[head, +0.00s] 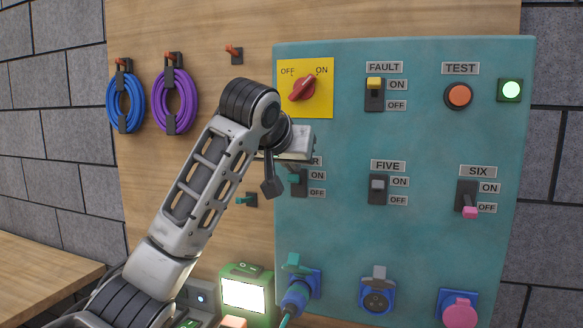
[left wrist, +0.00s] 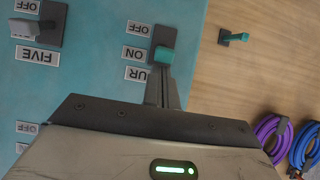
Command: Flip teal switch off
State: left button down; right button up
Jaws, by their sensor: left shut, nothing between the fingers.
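The teal switch (head: 294,178) is on the teal panel (head: 340,230), partly hidden by my left arm in the head view. In the left wrist view, which is upside down, its teal lever (left wrist: 165,54) sits at the ON end of its dark plate, beside the ON label; OFF is at the other end. My left gripper (left wrist: 167,86) is shut and empty. Its fingertips appear close to the lever in the left wrist view; I cannot tell whether they touch. In the head view its fingers are hidden. My right gripper is not in view.
The FIVE switch (head: 378,187) is right of the teal switch, the FAULT switch (head: 374,92) and red rotary knob (head: 303,88) above. A blue plug (head: 297,295) is below. A teal hook (head: 246,199) and coiled cables (head: 175,100) are on the wooden board.

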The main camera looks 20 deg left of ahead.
pick_arm(q)
jog(key=b, duration=0.1)
jog(key=t+b, duration=0.1)
jog(key=shift+s+f+t+b, duration=0.25)
jog(key=shift+f+t+b, duration=0.05)
jog(key=shift+f, duration=0.1)
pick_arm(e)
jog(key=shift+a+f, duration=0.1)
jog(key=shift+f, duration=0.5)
